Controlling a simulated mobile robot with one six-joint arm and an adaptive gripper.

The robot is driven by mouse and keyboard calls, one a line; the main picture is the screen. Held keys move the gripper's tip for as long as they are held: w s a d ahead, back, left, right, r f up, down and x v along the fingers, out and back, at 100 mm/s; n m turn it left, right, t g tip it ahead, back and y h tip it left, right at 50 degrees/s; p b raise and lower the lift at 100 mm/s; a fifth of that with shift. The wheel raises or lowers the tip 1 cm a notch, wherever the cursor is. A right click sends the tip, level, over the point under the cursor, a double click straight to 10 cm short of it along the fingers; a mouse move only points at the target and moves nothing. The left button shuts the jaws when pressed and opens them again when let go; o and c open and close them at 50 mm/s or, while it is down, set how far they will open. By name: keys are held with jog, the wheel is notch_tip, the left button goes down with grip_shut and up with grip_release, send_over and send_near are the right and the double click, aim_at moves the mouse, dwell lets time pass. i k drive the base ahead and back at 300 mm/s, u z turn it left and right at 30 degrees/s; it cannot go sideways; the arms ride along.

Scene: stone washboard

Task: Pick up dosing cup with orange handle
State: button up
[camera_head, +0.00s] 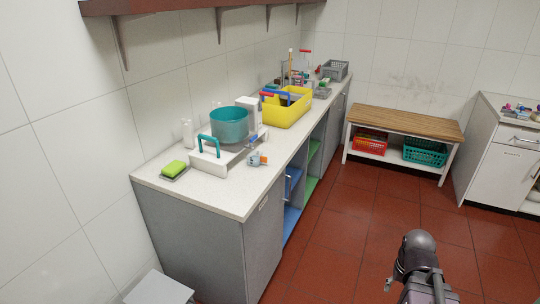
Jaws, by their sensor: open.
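A small pale cup with an orange part (257,159) sits on the light worktop near its front edge, right of the white stand with the teal handle. It looks like the dosing cup, but it is too small to make out its handle clearly. Part of my arm shows dark and grey at the lower right, over the red floor, well away from the worktop. I cannot make out my gripper's fingers in this view.
Near the cup stand a teal pot (229,126), a white bottle (188,133), a green sponge (174,168) and a yellow crate (286,110). A wall shelf (180,5) hangs above. A wooden bench (405,122) stands at the back. The floor before the worktop is clear.

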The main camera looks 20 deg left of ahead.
aim_at(258, 159)
jog(key=z, duration=0.1)
jog(key=i, duration=1.55)
jog(key=u, duration=0.65)
